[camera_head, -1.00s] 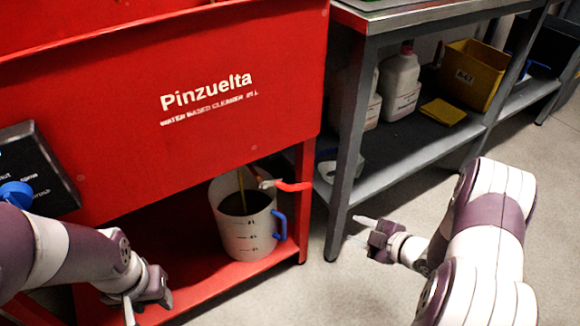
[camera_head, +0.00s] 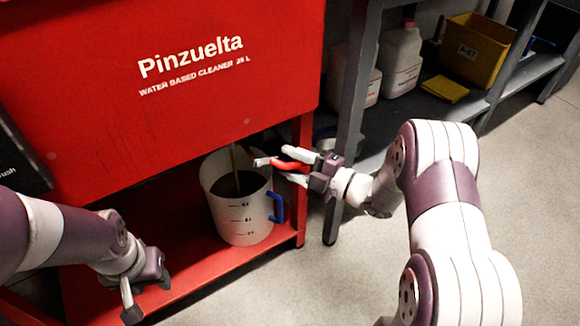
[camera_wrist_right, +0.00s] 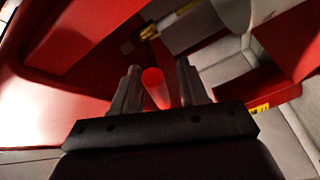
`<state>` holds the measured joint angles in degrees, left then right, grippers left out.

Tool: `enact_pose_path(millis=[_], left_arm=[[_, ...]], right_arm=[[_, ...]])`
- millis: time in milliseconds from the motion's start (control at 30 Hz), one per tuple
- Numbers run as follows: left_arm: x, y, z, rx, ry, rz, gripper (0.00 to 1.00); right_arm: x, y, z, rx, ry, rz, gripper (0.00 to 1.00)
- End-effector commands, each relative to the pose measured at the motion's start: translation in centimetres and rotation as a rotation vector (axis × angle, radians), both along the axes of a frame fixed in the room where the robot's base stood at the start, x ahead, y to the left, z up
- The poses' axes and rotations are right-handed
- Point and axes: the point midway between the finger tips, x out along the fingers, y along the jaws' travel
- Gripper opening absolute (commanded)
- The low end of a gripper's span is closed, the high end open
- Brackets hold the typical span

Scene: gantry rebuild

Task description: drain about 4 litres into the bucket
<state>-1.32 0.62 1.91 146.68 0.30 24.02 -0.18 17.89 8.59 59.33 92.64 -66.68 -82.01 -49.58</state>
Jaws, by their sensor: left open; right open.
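The whitish bucket (camera_head: 238,228) with level marks and a blue handle (camera_head: 277,207) stands on the red lower shelf. Dark liquid (camera_head: 228,188) lies in it, and a thin yellowish-brown stream (camera_head: 236,168) runs down into it. I cannot read the level against the marks. The red drain lever (camera_head: 287,165) sticks out to the right above the bucket; it also shows in the right wrist view (camera_wrist_right: 155,90). My right gripper (camera_head: 292,166) is open, with its fingers on either side of the lever. My left gripper (camera_head: 147,289) is open and empty, left of the bucket.
The red cleaner tank (camera_head: 100,110) overhangs the bucket. A grey table leg (camera_head: 350,110) stands close behind my right gripper. White jugs (camera_head: 401,62) and a yellow bin (camera_head: 476,58) sit on the grey shelf. The floor (camera_head: 330,280) in front is clear.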

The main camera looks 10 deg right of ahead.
Motion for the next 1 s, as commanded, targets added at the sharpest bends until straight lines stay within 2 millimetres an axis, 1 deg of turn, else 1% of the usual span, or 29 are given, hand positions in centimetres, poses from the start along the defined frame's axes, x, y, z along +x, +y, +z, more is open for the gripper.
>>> enact_pose_path(millis=[100, 333, 367, 400, 467, 500, 600, 667, 733, 833, 900, 1000], left_arm=[[0.0, 0.0, -0.3, 0.0, 0.0, 0.0, 0.46], [0.0, 0.0, -0.2, 0.0, 0.0, 0.0, 0.46], [0.0, 0.0, -0.2, 0.0, 0.0, 0.0, 0.46], [0.0, 0.0, -0.2, 0.0, 0.0, 0.0, 0.46], [0.0, 0.0, -0.2, 0.0, 0.0, 0.0, 0.46], [0.0, 0.0, -0.2, 0.0, 0.0, 0.0, 0.46], [0.0, 0.0, -0.2, 0.0, 0.0, 0.0, 0.46], [0.0, 0.0, 0.3, 0.0, 0.0, 0.0, 0.46], [0.0, 0.0, 1.8, 0.0, 0.0, 0.0, 0.46], [0.0, 0.0, 3.5, 0.0, -0.001, 0.0, 0.46], [0.0, 0.0, 3.9, 0.0, -0.001, 0.0, 0.46], [0.0, 0.0, 3.8, 0.0, -0.001, 0.0, 0.46]], right_arm=[[0.4, 0.4, 0.0, 0.0, -0.002, 0.001, 0.43], [0.4, 0.4, 0.1, 0.001, -0.001, 0.0, 0.43], [0.4, 0.5, 0.1, 0.001, -0.001, 0.0, 0.37], [0.4, 0.5, 0.1, 0.001, -0.001, 0.0, 0.24], [0.4, 0.4, 0.1, 0.001, -0.001, 0.0, 0.04], [0.4, 0.4, 0.1, 0.001, -0.001, 0.0, 0.0], [0.4, 0.4, 0.1, 0.001, -0.001, 0.0, 0.0], [0.4, 0.4, 0.6, -0.019, -0.008, -0.001, 0.0], [0.5, 0.2, 1.9, -0.095, -0.036, 0.0, 0.0], [0.6, 0.0, 3.0, -0.236, -0.085, 0.0, 0.0], [0.6, -0.1, 3.2, -0.308, -0.112, 0.001, 0.0], [0.6, -0.1, 3.0, -0.347, -0.127, 0.001, 0.0]])
